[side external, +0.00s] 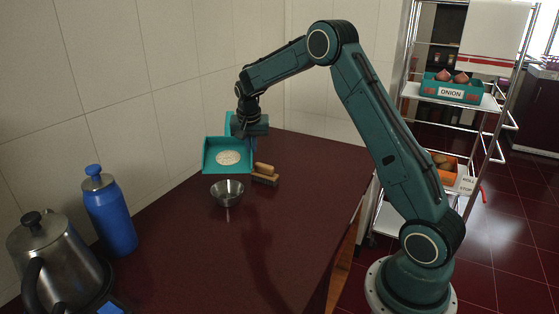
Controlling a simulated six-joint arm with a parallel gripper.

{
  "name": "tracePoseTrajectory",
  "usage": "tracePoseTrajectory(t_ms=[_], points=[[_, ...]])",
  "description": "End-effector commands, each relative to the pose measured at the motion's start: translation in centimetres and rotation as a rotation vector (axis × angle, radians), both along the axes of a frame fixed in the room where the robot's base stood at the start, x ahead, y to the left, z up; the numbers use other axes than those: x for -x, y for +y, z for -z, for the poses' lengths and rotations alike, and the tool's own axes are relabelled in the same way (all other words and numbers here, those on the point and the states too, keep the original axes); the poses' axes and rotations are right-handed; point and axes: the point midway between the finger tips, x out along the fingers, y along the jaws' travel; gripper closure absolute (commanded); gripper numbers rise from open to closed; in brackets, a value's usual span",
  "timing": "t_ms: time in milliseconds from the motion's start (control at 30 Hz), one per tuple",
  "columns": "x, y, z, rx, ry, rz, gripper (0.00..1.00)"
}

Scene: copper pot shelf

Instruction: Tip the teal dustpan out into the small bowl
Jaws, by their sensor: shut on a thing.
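The teal dustpan (212,165) hangs in the air above the dark red counter, with a patch of pale grains (229,157) lying in it. My gripper (236,131) is shut on the dustpan at its back; the fingers are small and partly hidden. The dustpan looks close to level, with its open edge toward the camera. The small metal bowl (227,193) stands upright on the counter, just below and in front of the dustpan's front edge. The dustpan and the bowl look apart. I cannot make out anything in the bowl.
A wooden-backed brush (265,174) lies right of the dustpan. A blue bottle (109,211) and a steel kettle (57,262) stand at the left front. The tiled wall (150,90) runs behind the counter (270,240), whose right and front parts are clear.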

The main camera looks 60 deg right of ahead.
Motion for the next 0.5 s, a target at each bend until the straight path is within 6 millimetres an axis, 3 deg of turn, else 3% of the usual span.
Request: tracePoseTrajectory(t_ms=[500], points=[[0.8, 1.4, 0.4, 0.122, -0.072, -0.003, 1.00]])
